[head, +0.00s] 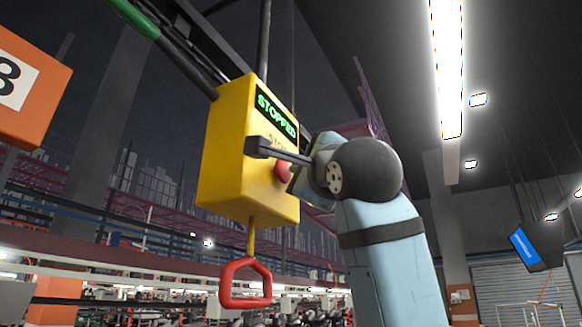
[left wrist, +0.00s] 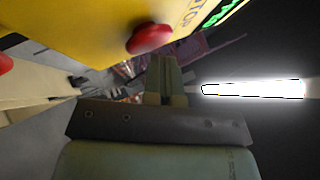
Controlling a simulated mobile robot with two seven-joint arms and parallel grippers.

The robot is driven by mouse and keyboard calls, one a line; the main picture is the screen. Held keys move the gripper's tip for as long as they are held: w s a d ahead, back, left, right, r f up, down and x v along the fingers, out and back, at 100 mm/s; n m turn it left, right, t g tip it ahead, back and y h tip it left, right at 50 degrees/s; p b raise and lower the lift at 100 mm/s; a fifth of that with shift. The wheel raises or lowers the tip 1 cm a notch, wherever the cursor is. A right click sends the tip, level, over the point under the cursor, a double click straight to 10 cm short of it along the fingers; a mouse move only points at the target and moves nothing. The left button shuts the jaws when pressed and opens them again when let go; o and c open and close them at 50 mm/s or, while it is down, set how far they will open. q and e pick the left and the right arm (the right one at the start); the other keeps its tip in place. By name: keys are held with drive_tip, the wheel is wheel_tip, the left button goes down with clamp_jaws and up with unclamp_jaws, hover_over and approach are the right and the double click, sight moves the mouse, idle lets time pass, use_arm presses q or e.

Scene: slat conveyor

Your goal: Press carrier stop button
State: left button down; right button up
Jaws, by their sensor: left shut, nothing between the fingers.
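The yellow control box (head: 232,150) hangs in the head view, with a lit green display (head: 276,115) reading "STOPPED". The red stop button (head: 283,173) is on its face, partly hidden by my gripper. My left gripper (head: 298,178) is right in front of the box face, close beside the button. In the left wrist view the red button (left wrist: 150,38) stands out from the yellow box (left wrist: 95,20), just beyond my shut, empty fingers (left wrist: 164,62). I cannot tell whether they touch it.
A red loop handle (head: 246,283) hangs below the box on a yellow rod. An orange numbered box (head: 30,90) is at the left edge. Dark rails and a green-ended bar (head: 133,17) run above. A screen (head: 526,248) hangs far right. Open space lies right of the arm.

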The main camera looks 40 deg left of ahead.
use_arm(q)
drive_tip(key=shift+a, duration=0.15)
drive_tip(key=shift+s+a, duration=0.1)
idle(0.4)
idle(0.6)
drive_tip(key=d, duration=0.2)
drive_tip(key=w+d, duration=0.1)
drive_tip(key=d, duration=0.2)
drive_tip(key=shift+w+d, duration=0.15)
drive_tip(key=shift+d, duration=0.05)
idle(0.6)
